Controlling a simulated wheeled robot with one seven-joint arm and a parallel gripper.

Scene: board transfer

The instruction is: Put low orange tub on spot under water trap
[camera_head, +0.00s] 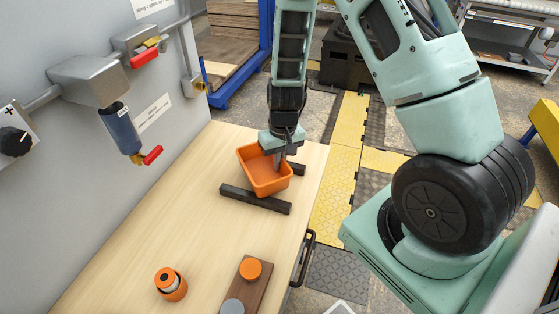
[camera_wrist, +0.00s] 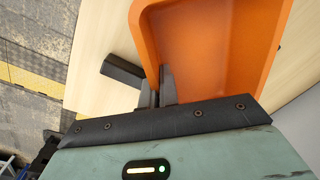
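The low orange tub (camera_head: 262,181) is at the far part of the wooden table, over two dark bars (camera_head: 255,199). I cannot tell whether it rests on them or is slightly lifted. My gripper (camera_head: 279,160) comes down from above at the tub's right wall. In the wrist view, the fingers (camera_wrist: 157,92) are close together with the wall of the tub (camera_wrist: 205,60) between them. The water trap looks to be the blue cylinder (camera_head: 121,130) with a red-handled valve, mounted on the grey panel at left. The table below it is bare, with no visible mark.
An orange round container (camera_head: 170,284) stands at the table's near side. Beside it is a brown board (camera_head: 254,289) with an orange and a grey disc. Grey pipework (camera_head: 92,80) sticks out from the panel. The table's (camera_head: 150,225) middle is clear.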

